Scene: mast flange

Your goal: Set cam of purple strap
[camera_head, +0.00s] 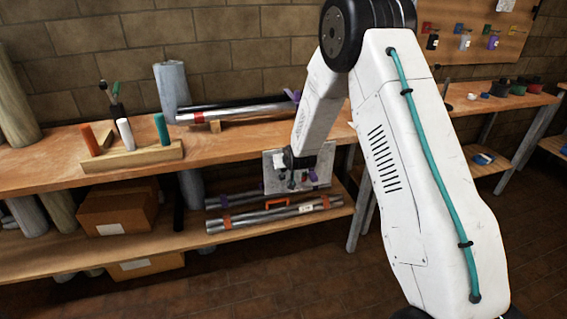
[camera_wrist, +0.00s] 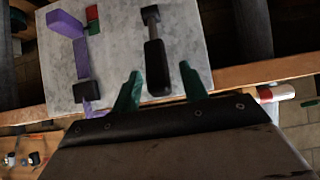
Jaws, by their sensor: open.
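A purple strap (camera_wrist: 66,25) runs down the left part of a pale grey plate (camera_wrist: 118,45) in the wrist view. A dark block, perhaps its cam (camera_wrist: 86,92), sits at the strap's lower end, with a purple tip below it. My gripper (camera_wrist: 161,78) is open, its two green fingers at the plate's near edge, right of the strap. A black-handled metal lever (camera_wrist: 155,55) lies between and beyond the fingers; I cannot tell whether they touch it. In the head view the plate (camera_head: 322,160) is at the bench's front edge, partly hidden by my arm.
Small red (camera_wrist: 92,12) and green (camera_wrist: 94,28) pieces sit beside the strap. On the bench (camera_head: 240,135) are a metal pipe (camera_head: 245,112) and a wooden rack (camera_head: 135,159) of coloured handles. More pipes (camera_head: 270,215) and a cardboard box (camera_head: 112,208) fill the lower shelf.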

